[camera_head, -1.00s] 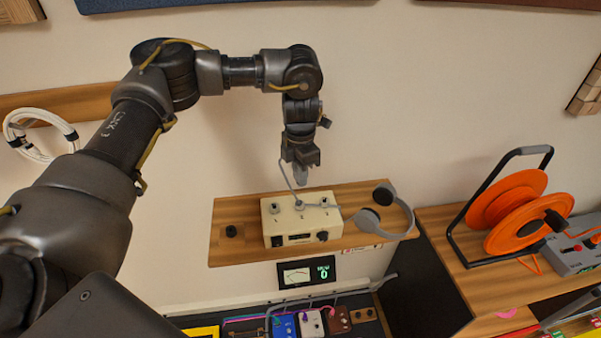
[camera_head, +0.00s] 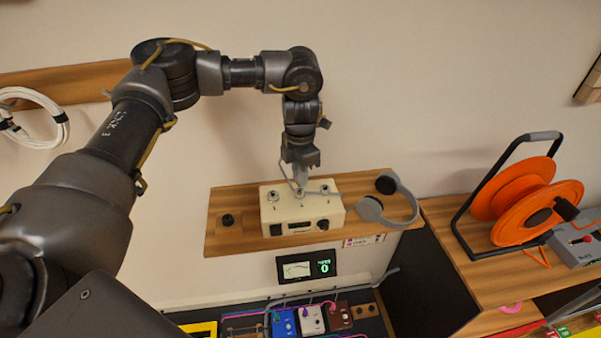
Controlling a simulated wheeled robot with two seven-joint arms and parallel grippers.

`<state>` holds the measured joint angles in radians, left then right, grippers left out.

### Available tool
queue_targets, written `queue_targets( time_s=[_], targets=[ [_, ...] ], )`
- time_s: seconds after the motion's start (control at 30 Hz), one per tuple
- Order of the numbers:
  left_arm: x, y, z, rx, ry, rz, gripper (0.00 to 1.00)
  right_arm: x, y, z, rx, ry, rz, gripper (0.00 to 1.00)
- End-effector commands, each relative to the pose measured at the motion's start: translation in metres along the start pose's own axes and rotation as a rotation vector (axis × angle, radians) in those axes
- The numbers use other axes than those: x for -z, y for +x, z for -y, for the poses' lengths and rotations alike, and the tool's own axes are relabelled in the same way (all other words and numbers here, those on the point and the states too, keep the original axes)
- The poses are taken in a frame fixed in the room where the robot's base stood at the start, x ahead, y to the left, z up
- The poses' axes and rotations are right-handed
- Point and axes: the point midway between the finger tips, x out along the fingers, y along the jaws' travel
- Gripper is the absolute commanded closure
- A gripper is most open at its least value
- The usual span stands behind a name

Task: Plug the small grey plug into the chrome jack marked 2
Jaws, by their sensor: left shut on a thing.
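The cream box (camera_head: 289,214) on the wall shelf has a row of chrome jacks along its top, with small dark marks too small to read surely. The middle jack (camera_head: 301,193) is partly hidden by what my left gripper holds. My left gripper (camera_head: 301,166) points down just above this middle jack, shut on the small grey plug (camera_head: 299,181). A thin grey cable runs beside the plug. The plug's tip is at or just over the jack in the picture; I cannot tell whether it is inside. My right gripper is not in view.
The wooden shelf (camera_head: 225,240) also holds grey headphones (camera_head: 400,207) to the right and a small black knob-like thing (camera_head: 228,219) to the left. A meter panel (camera_head: 306,267) is below. An orange cable reel (camera_head: 535,208) stands far right.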

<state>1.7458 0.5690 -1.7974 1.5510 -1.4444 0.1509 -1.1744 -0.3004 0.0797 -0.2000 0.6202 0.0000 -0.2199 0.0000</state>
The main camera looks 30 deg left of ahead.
Motion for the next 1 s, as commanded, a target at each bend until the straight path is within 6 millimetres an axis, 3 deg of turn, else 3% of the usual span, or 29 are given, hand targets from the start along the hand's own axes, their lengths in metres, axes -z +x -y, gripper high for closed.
queue_targets(
  time_s=[0.43,1.0],
  targets=[
    [0.0,0.023,0.0,0.001,0.0,0.001,1.0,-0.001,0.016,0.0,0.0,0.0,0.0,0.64],
    [0.0,0.026,0.0,0.0,0.0,0.001,1.0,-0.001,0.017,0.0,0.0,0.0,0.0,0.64]
  ],
)
